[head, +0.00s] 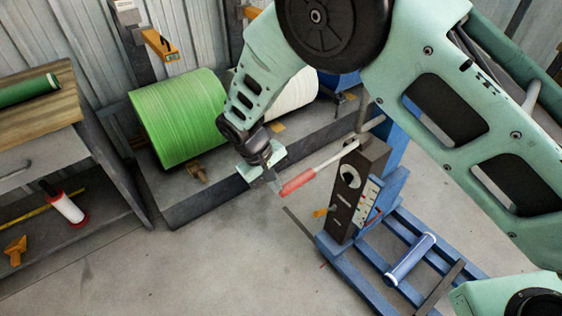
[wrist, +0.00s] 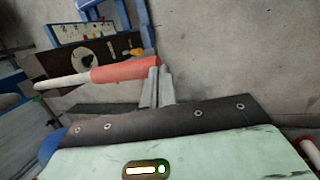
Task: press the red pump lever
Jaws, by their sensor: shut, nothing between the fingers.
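The pump lever has a red grip (head: 297,183) on a pale rod that slopes up to the dark pump box (head: 357,190). My gripper (head: 275,186) is shut and empty, with its tips right beside the free end of the red grip. In the wrist view the red grip (wrist: 122,69) lies across the picture, and the shut fingers (wrist: 157,75) overlap its right end. I cannot tell whether they touch it. The pale rod (wrist: 62,82) runs left from the grip.
The pump sits on a blue frame (head: 345,262) with a blue roller (head: 410,259). A green spool (head: 180,117) and a white spool (head: 292,92) stand on a dark platform behind. A wooden-topped bench (head: 45,118) is at left. The floor in front is clear.

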